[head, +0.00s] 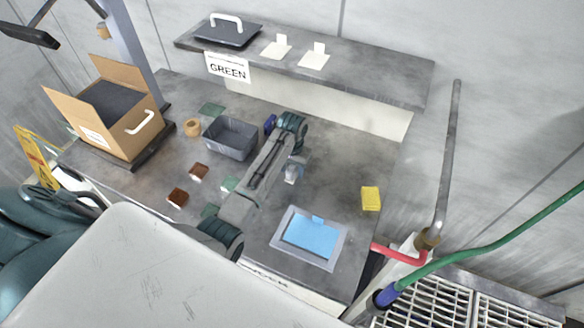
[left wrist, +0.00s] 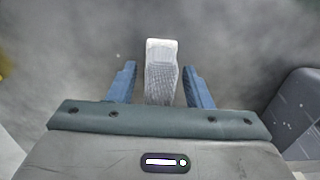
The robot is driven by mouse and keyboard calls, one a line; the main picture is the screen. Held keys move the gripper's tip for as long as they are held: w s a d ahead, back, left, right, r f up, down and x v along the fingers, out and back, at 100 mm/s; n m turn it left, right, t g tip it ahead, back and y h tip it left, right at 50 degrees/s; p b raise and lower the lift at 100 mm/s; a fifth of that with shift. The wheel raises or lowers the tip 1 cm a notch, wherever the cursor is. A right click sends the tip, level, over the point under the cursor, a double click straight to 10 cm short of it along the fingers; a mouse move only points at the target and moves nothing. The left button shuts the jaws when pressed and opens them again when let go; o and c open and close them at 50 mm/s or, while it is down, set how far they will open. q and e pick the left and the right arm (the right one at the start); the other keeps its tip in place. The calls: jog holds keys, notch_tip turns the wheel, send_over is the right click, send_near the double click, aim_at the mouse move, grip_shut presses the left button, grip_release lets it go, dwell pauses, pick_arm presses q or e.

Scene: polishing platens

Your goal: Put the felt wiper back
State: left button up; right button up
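A small block with a white top and grey ribbed side (left wrist: 161,75), perhaps the felt wiper, stands on the grey bench between the fingers of my left gripper (left wrist: 160,88). The fingers are open, with a narrow gap on each side of it. In the head view the block (head: 291,174) shows below the left gripper (head: 296,164), partly hidden by it. The blue pad in a grey tray (head: 338,249) lies at the front right of the bench. My right gripper is not in view.
A dark grey bin (head: 230,139) stands left of my gripper. A cardboard box (head: 118,128) is at the far left. Brown blocks (head: 178,198) and green pads lie on the bench. A yellow sponge (head: 371,198) is at right. A raised shelf (head: 370,75) with a GREEN label (head: 228,69) runs along the back.

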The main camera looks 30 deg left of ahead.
aim_at(292, 166)
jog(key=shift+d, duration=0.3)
pick_arm(q)
jog(key=shift+r, duration=0.5)
notch_tip(292, 166, up, 7)
jog(key=b, duration=0.3)
jog(key=shift+w+r, duration=0.1)
jog(key=shift+r, duration=0.1)
notch_tip(292, 166, up, 3)
jog(key=shift+r+p, duration=0.1)
jog(key=shift+p, duration=0.7)
jog(key=shift+r+p, duration=0.45)
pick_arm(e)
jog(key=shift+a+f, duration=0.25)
pick_arm(q)
jog(key=shift+f, duration=0.1)
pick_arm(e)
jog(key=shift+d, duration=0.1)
